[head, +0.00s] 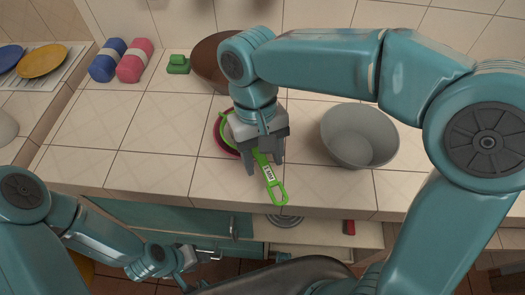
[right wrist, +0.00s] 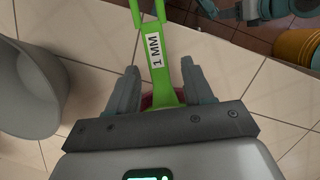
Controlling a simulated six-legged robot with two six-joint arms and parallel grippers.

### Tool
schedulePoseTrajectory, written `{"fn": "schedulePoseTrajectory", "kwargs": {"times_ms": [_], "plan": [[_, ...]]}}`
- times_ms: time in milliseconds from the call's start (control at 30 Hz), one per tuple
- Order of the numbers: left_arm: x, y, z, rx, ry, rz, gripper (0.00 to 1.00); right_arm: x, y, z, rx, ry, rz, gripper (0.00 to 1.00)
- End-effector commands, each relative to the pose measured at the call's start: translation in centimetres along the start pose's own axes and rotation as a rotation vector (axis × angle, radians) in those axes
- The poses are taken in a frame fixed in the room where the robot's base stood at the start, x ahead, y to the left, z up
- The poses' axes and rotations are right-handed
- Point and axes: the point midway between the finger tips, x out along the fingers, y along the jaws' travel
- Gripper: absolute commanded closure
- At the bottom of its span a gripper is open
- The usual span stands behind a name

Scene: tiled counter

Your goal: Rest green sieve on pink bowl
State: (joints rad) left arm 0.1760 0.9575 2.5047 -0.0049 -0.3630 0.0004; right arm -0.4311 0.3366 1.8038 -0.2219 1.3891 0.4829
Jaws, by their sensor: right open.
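The green sieve (head: 277,192) has its round rim over the pink bowl (head: 219,141) and its handle pointing towards the counter's front edge. My right gripper (head: 263,165) is above the bowl and hides much of both. Its fingers are apart, one on each side of the handle. In the right wrist view the handle (right wrist: 165,84), labelled "1 MM", runs between the open fingers with gaps on both sides. A little of the pink bowl (right wrist: 147,101) shows behind it. My left gripper (head: 185,264) is low by the drawers, too small to read.
A grey bowl (head: 358,138) stands right of the sieve. A brown bowl (head: 207,64) is behind my right wrist. A green block (head: 178,64) and blue (head: 107,62) and pink (head: 134,62) rolls are at the back left. An open drawer (head: 322,235) is below the counter.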

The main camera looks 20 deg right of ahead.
Motion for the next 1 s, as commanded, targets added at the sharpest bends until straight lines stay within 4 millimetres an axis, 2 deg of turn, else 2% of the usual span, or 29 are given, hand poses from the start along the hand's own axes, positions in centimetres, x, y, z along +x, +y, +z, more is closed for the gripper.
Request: {"fn": "schedulePoseTrajectory", "kwargs": {"times_ms": [167, 267, 500, 700, 833, 1000], "plan": [[-0.4, 0.1, 0.0, 0.0, 0.0, 0.0, 0.57, -1.5, 0.0, 0.0, 0.0, 0.003, -0.001, 0.49], [-0.8, 0.3, 0.0, 0.0, 0.0, 0.0, 0.57, -3.7, -0.1, 0.0, 0.0, 0.005, -0.002, 0.49], [-2.3, 0.8, 0.0, 0.0, 0.0, 0.0, 0.57, -10.3, -0.1, 0.0, 0.0, 0.004, -0.003, 0.49], [-3.3, 1.2, 0.1, 0.0, 0.0, 0.0, 0.57, -14.5, -0.1, 0.0, 0.0, 0.002, -0.001, 0.49], [-3.6, 1.3, 0.1, 0.0, 0.0, 0.0, 0.57, -15.9, -0.1, 0.0, -0.001, 0.001, 0.0, 0.49], [-3.7, 1.3, 0.1, 0.0, 0.0, 0.0, 0.57, -16.4, 0.0, 0.0, -0.001, 0.0, 0.0, 0.49]]}}
